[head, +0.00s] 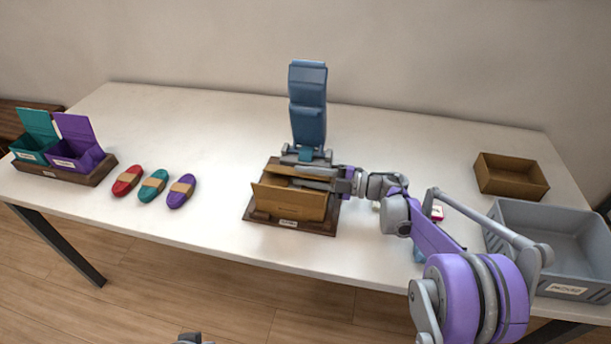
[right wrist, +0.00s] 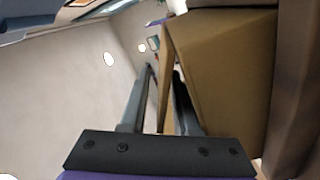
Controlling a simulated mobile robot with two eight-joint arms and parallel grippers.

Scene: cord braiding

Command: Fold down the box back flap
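The tan box (head: 289,205) sits on a dark wooden base (head: 322,227) at the middle of the table. Its front flap stands up, leaning toward the viewer. The back flap is hard to make out behind my right gripper (head: 306,184), which reaches over the box from the right. In the right wrist view, my gripper's two fingers (right wrist: 160,82) are apart, with a narrow tan panel edge (right wrist: 166,105) showing between them. Contact with the panel cannot be told. A grey part at the bottom edge of the head view (head: 190,339) may be my left gripper; its fingers are not clear.
A blue upright stand (head: 308,105) rises right behind the box. Red (head: 127,180), teal (head: 153,185) and purple (head: 181,191) cord bundles lie left. Teal and purple open boxes are far left. A brown tray (head: 512,190) and grey bin (head: 563,279) are right.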

